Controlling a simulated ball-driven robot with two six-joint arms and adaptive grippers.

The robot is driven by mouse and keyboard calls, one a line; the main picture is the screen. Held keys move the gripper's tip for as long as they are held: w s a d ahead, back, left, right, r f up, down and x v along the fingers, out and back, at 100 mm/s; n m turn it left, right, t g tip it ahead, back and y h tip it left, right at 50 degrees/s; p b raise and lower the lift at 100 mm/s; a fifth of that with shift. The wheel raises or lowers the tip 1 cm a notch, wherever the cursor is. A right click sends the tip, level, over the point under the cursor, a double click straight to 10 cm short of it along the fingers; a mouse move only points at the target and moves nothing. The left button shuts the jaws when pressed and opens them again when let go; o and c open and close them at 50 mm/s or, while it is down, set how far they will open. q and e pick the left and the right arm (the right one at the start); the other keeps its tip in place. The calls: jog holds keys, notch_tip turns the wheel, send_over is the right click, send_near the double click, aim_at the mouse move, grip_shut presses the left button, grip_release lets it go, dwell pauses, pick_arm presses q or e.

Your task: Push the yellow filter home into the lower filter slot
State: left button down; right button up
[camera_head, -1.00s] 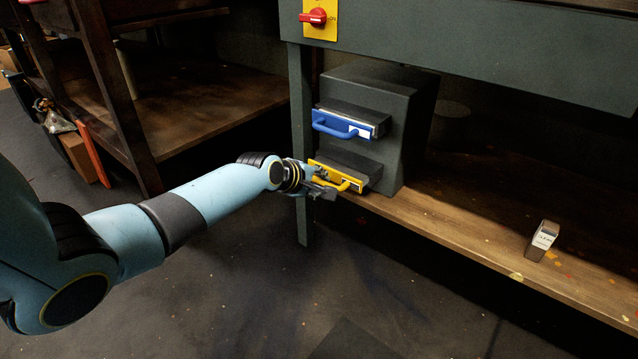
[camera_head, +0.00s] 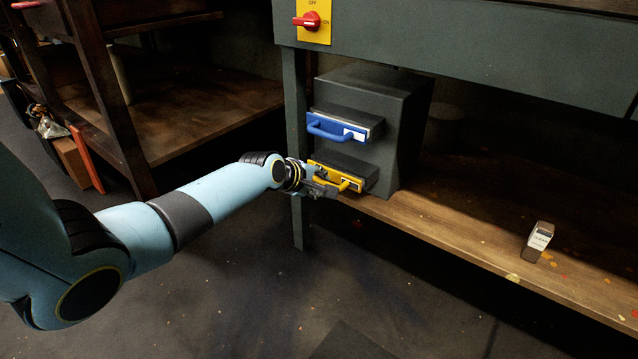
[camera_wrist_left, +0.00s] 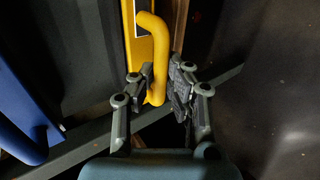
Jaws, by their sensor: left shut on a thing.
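The yellow filter (camera_head: 357,185) sits in the lower slot of a dark grey box (camera_head: 402,120), its front standing out from the box face. Its yellow handle also shows in the left wrist view (camera_wrist_left: 155,55). My left gripper (camera_head: 328,186) is shut on this handle, with its fingers on both sides of the handle's end in the left wrist view (camera_wrist_left: 160,92). The gripper hides part of the filter's front. The slot's opening is hidden behind the filter. My right gripper is not in view.
A blue filter (camera_head: 355,133) with a blue handle stands out of the upper slot, above the gripper. The box rests on a wooden shelf (camera_head: 440,222) under a grey bench with a red switch (camera_head: 308,20). A small labelled block (camera_head: 538,240) stands at right.

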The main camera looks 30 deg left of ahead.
pick_arm(q)
jog(key=c, duration=1.3)
grip_release()
jog(key=shift+w, duration=0.1)
jog(key=v, duration=1.2)
